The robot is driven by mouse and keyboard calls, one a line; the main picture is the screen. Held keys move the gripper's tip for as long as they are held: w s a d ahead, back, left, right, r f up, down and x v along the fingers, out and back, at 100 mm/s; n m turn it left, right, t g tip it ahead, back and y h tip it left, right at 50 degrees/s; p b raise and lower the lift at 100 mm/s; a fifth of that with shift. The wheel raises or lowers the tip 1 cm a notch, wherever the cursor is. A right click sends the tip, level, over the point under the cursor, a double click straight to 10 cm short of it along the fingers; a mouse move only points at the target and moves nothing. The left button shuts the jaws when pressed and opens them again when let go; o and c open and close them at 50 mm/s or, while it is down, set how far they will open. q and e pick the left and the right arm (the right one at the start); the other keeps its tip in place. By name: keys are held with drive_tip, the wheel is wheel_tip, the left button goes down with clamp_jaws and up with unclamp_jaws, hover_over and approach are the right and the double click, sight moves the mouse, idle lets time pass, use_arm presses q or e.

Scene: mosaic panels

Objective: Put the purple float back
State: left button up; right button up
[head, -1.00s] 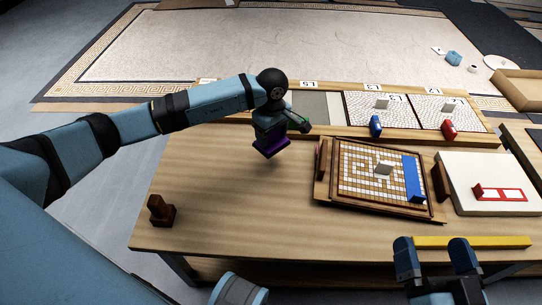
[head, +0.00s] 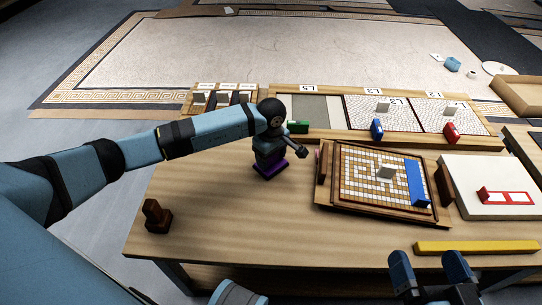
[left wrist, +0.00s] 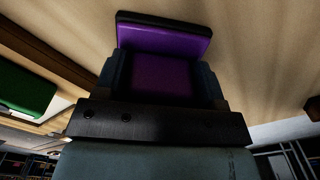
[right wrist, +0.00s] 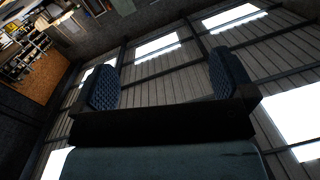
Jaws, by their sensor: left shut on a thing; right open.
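The purple float (head: 271,173) is in my left gripper (head: 269,162), which is shut on it. The float is low over the wooden table, at or just above its top; I cannot tell whether it touches. In the left wrist view the purple float (left wrist: 165,62) with its dark base edge sits between the two fingers. My right gripper (head: 431,268) is open and empty at the table's front edge. In the right wrist view its fingers (right wrist: 162,80) stand wide apart.
A green float (head: 298,127) lies by the rear rack, next to my left wrist. A mosaic board (head: 375,178) with a blue float (head: 415,183) is to the right. A brown holder (head: 157,216) stands at front left. A yellow bar (head: 476,247) lies front right.

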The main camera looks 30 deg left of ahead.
use_arm(q)
drive_tip(key=o, duration=0.8)
drive_tip(key=shift+o, duration=0.2)
drive_tip(key=shift+r, duration=0.1)
